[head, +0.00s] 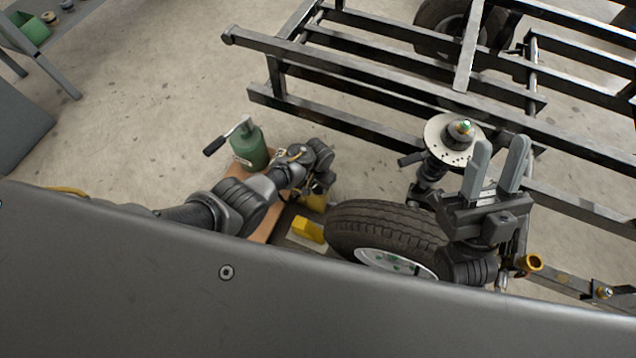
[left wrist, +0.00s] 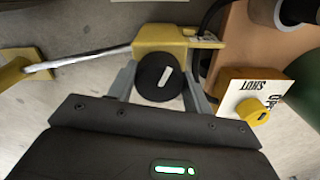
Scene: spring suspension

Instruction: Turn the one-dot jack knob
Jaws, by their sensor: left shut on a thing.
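In the left wrist view, a round black knob (left wrist: 158,78) with a white bar mark sits at a yellow jack body (left wrist: 163,38). My left gripper (left wrist: 160,88) has one finger on each side of the knob and is shut on it. No dot marking can be made out on this knob. In the head view my left gripper (head: 318,182) is low beside the tire, over yellow parts, and the knob is hidden there. My right gripper (head: 496,165) points up above the tire's right side, fingers apart and empty.
A yellow knob (left wrist: 254,112) on an OPEN/SHUT plate (left wrist: 245,85) is close right of my left gripper. A green bottle-shaped unit with a handle (head: 250,147) stands behind my left arm. The tire (head: 385,218), brake disc (head: 440,145) and black frame (head: 390,85) crowd the right side.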

